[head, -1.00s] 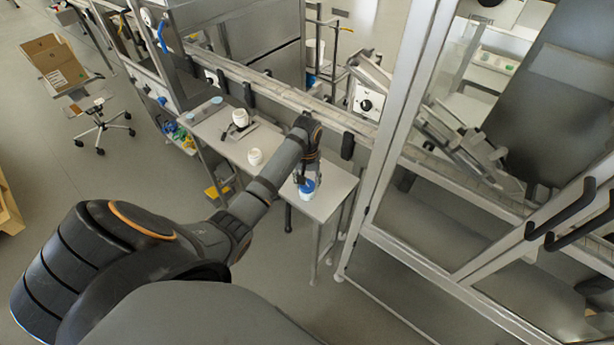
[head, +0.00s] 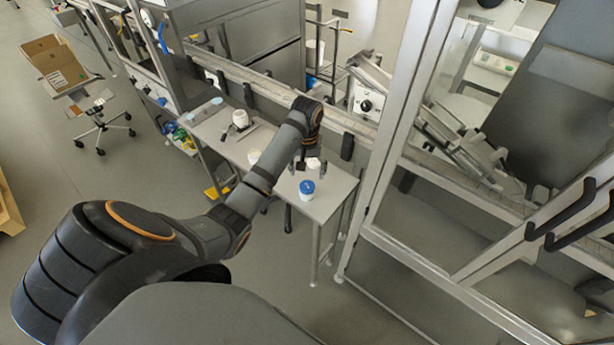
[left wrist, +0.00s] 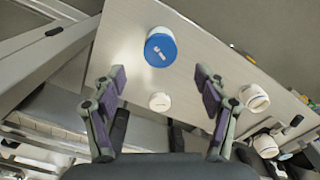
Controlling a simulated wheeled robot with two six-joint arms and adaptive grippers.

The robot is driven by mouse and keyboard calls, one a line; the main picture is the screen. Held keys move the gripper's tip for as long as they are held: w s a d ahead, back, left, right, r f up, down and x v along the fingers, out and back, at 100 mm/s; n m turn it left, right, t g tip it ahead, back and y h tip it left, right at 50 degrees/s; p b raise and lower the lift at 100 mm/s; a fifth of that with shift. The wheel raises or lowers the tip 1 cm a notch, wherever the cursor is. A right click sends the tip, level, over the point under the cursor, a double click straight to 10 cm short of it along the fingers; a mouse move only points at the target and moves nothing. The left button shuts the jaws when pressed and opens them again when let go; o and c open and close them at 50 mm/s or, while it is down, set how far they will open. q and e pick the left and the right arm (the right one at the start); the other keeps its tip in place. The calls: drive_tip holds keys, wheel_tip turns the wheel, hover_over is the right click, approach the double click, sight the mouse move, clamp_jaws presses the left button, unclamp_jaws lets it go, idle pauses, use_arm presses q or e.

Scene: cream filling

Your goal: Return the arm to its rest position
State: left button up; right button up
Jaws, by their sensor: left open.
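My left gripper (head: 308,168) is open and empty above the right part of the narrow table (head: 334,188). Its two spread fingers also show in the left wrist view (left wrist: 160,92). A white jar with a blue lid (head: 306,190) stands upright on the table, apart from the fingers. In the left wrist view this jar (left wrist: 160,48) lies beyond the fingertips. A small white round piece (left wrist: 159,101) lies on the table and shows between the fingers. My right gripper is not in view.
A white jar (head: 254,156) stands mid-table, partly behind my left arm. Another white jar (head: 240,118) stands farther left. A conveyor rail (head: 275,92) runs behind the table. A glass-panelled frame (head: 400,120) stands close on the right. Open floor lies in front.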

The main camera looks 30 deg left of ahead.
use_arm(q)
drive_tip(key=shift+r, duration=0.75)
drive_tip(key=s+d+f+m+t, duration=0.1)
drive_tip(key=s+d+f+m, duration=0.1)
drive_tip(key=s+d+f, duration=0.4)
drive_tip(key=s+d+r+m+t, duration=0.2)
drive_tip(key=s+m+t, duration=0.15)
drive_tip(key=s, duration=1.05)
drive_tip(key=s+a+f+g+b, duration=0.1)
drive_tip(key=s+a+f, duration=0.1)
drive_tip(key=f, duration=1.2)
drive_tip(key=s+a+f+g+b, duration=0.1)
drive_tip(key=f, duration=1.4)
drive_tip(key=s+a+f+g+b, duration=0.1)
drive_tip(key=s+f+b, duration=0.1)
drive_tip(key=s+f, duration=1.4)
drive_tip(key=shift+s+f+y, duration=0.35)
drive_tip(key=shift+s+y, duration=0.05)
drive_tip(key=shift+s, duration=0.7)
